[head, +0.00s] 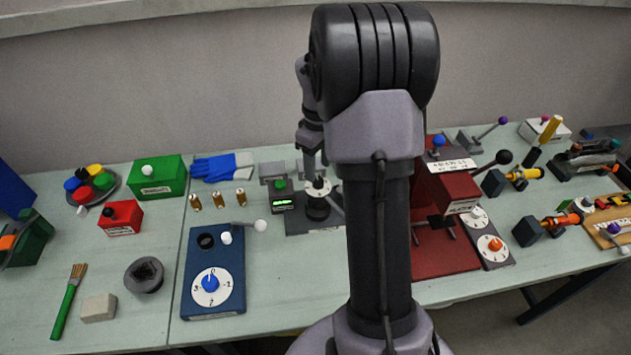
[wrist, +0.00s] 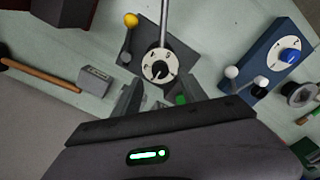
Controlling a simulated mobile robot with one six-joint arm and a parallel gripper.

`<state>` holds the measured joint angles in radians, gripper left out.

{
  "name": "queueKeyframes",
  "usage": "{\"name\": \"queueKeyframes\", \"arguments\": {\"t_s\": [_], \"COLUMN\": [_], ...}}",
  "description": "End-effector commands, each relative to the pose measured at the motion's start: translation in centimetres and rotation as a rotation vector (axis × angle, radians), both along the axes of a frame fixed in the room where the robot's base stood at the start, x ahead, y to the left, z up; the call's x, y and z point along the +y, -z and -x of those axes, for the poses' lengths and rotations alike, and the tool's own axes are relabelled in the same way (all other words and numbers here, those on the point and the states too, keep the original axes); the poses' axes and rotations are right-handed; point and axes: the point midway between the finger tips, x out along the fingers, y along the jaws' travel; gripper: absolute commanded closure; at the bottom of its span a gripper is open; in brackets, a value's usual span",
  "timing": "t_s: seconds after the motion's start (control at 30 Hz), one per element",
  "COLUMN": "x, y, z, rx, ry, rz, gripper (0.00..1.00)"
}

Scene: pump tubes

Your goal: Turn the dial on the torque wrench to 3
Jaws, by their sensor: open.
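The torque wrench dial (head: 319,187) is a white disc with a black centre knob, in the middle of the table and partly covered by my arm. In the wrist view the dial (wrist: 160,66) shows from above, with black marks too small to read surely. A metal rod (wrist: 164,22) runs from it toward the picture's top edge, over a dark base (wrist: 185,50). My gripper (wrist: 159,97) is open and empty, its two fingers apart just below the dial in the wrist view. In the head view my gripper (head: 314,163) hangs above the dial, apart from it.
A dark device with a green display (head: 283,205) and green knob stands left of the dial. A blue panel with a blue-knobbed dial (head: 210,284) is further left. A red stand (head: 445,255) is right of my arm. Bare table (head: 285,275) lies in front.

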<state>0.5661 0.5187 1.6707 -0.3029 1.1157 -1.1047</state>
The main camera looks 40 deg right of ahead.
Motion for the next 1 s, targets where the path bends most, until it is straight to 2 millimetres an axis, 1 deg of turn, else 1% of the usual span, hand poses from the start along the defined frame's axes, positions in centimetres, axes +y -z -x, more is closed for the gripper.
{"name": "queueKeyframes", "arguments": {"t_s": [0.03, 0.1, 0.2, 0.3, 0.53, 0.67, 0.7, 0.8, 1.0], "x": [0.1, 0.0, 0.0, 0.0, 0.0, 0.0, 0.0, 0.0, 0.0], "y": [1.5, 2.8, 3.8, 4.3, 4.2, 4.2, 4.2, 4.2, 4.2], "z": [0.0, 0.1, 0.0, 0.0, 0.0, 0.0, 0.0, 0.0, 0.0], "rx": [0.002, 0.002, 0.001, 0.000, -0.001, -0.001, -0.001, -0.001, 0.000], "ry": [0.001, 0.001, 0.000, 0.000, 0.001, 0.001, 0.001, 0.001, 0.008], "rz": [-0.001, -0.001, -0.001, 0.000, 0.000, 0.000, 0.000, 0.000, 0.000], "gripper": [0.50, 0.50, 0.50, 0.50, 0.50, 0.76, 0.84, 1.00, 1.00]}}
